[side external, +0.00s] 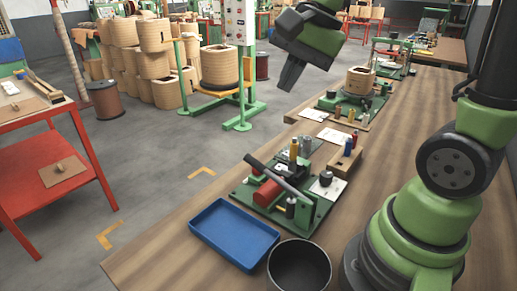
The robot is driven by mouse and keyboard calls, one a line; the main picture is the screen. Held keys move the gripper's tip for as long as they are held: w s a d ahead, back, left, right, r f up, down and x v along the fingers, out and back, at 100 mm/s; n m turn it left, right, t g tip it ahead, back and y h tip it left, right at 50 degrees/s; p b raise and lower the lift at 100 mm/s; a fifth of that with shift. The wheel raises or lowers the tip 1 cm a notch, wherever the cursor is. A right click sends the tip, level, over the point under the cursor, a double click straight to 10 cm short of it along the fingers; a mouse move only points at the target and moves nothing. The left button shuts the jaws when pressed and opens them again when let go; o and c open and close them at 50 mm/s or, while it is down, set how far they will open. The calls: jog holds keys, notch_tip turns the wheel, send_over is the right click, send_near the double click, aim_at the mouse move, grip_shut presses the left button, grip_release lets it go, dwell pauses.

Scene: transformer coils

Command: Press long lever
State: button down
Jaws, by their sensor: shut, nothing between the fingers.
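The long lever (279,179) is a dark grey bar on a green-based press fixture (315,212) on the wooden bench. It slants, its free end up at the left and its lower end at the fixture's green upright at the right. A red cylinder (267,192) lies under its left part. My gripper (289,82) is at the top centre, high above the bench and well above the lever, apart from it. Its dark fingers point down and are shut with nothing between them.
A blue tray (234,234) and a black round bin (299,267) stand in front of the fixture. A wooden block with small coloured cylinders (346,158) is behind it at the right. A second green fixture with a coil (359,82) stands farther back. Bare bench lies at the right.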

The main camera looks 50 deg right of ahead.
aim_at(253, 164)
jog(key=w+d+f+m+g, duration=0.1)
jog(key=w+d+f+m, duration=0.2)
jog(key=shift+f+m, duration=0.1)
jog(key=shift+m, duration=0.2)
jog(key=x, duration=1.4)
jog(key=shift+a, duration=0.15)
jog(key=shift+w+f+g, duration=0.25)
jog(key=shift+f+g, duration=0.15)
jog(key=shift+f, duration=0.05)
jog(key=shift+w+f+g, duration=0.25)
jog(key=shift+f+g, duration=0.15)
jog(key=shift+f, duration=0.1)
jog(key=shift+w+f+g, duration=0.15)
jog(key=shift+f+g, duration=0.25)
jog(key=shift+f, duration=0.45)
jog(key=shift+w+f, duration=0.1)
jog(key=shift+f, duration=0.25)
